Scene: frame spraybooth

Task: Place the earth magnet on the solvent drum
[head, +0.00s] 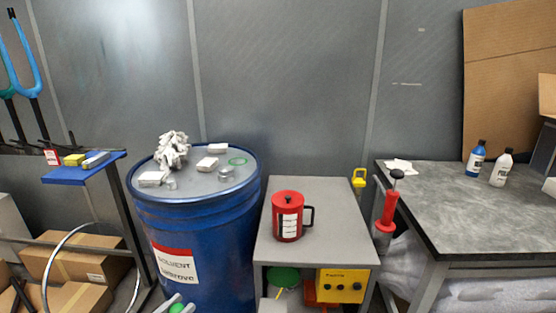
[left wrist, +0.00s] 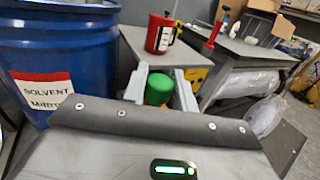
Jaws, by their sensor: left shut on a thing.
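The solvent drum (head: 205,225) is blue, with a red and white SOLVENT label, and stands left of centre in the head view. It also shows at the left in the left wrist view (left wrist: 60,60). My left gripper (head: 176,306) is low at the bottom edge, in front of the drum and below its lid. It is shut on a green, rounded piece, which I take for the earth magnet (left wrist: 158,89), seen between the fingers in the left wrist view. Its lower part is hidden. My right gripper is not in view.
A blue shelf (head: 80,173) stands left.

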